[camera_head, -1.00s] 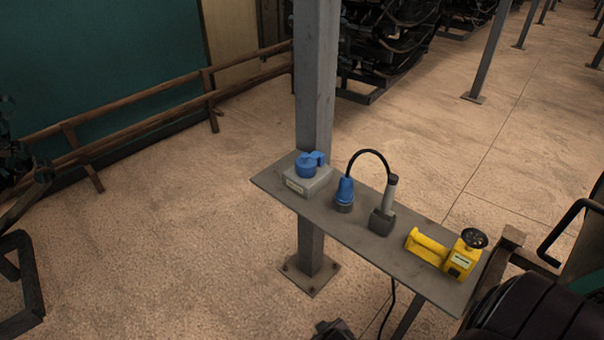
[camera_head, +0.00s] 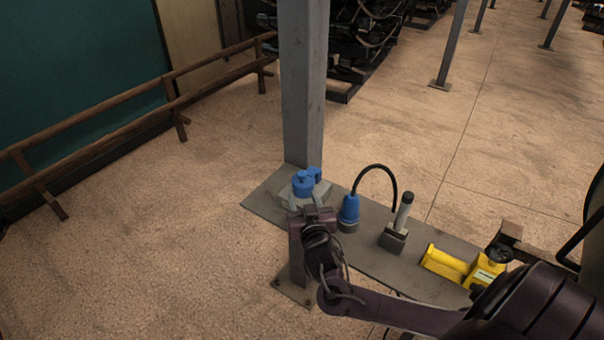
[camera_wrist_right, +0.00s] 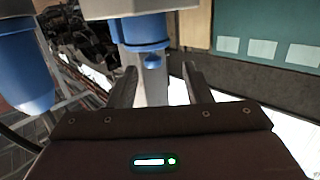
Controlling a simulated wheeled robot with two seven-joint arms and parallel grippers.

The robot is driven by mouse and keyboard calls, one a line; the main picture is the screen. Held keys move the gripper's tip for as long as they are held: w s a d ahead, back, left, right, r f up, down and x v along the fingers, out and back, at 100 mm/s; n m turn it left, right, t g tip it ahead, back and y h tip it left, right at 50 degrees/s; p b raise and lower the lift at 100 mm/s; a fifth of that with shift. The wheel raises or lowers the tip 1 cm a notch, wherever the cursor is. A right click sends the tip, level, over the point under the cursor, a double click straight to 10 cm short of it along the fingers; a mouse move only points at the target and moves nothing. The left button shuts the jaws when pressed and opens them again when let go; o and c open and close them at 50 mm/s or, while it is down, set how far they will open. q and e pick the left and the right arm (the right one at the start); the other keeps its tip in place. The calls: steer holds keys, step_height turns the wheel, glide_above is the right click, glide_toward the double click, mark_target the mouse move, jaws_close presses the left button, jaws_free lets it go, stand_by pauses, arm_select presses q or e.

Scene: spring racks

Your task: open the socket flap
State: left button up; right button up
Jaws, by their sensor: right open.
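The socket is a grey box with a round blue front part (camera_head: 303,185) and a smaller blue piece behind it; it sits at the left end of the shelf. Its flap looks closed, but the two blue parts are hard to tell apart. My right gripper (camera_head: 308,201) is open and empty just in front of the socket, covering part of the grey box. In the right wrist view the fingers (camera_wrist_right: 160,88) are apart, with the blue socket part (camera_wrist_right: 143,32) ahead between them; I cannot tell whether they touch. My left gripper is not in view.
The grey shelf (camera_head: 262,203) is fixed at a grey post (camera_head: 303,85). A blue plug (camera_head: 349,212) with a black cable stands right of the socket, close to my gripper. Further right are a grey holder (camera_head: 394,238) and a yellow device (camera_head: 446,263).

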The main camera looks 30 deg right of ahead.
mark_target(302, 176)
steer(key=shift+w+d+r+t+h+p, duration=0.3)
steer(key=shift+w+d+r+t+h, duration=0.15)
steer(key=shift+w+d+r, duration=0.5)
steer(key=p+x, duration=0.1)
steer(key=x, duration=0.4)
steer(key=shift+w+f, duration=0.15)
steer(key=shift+f, duration=0.05)
steer(key=shift+w+d, duration=0.25)
steer(key=shift+w, duration=0.2)
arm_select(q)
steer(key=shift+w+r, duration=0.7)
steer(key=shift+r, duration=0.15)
arm_select(e)
steer(key=shift+f, duration=0.1)
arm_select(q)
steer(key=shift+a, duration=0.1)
arm_select(e)
jaws_close()
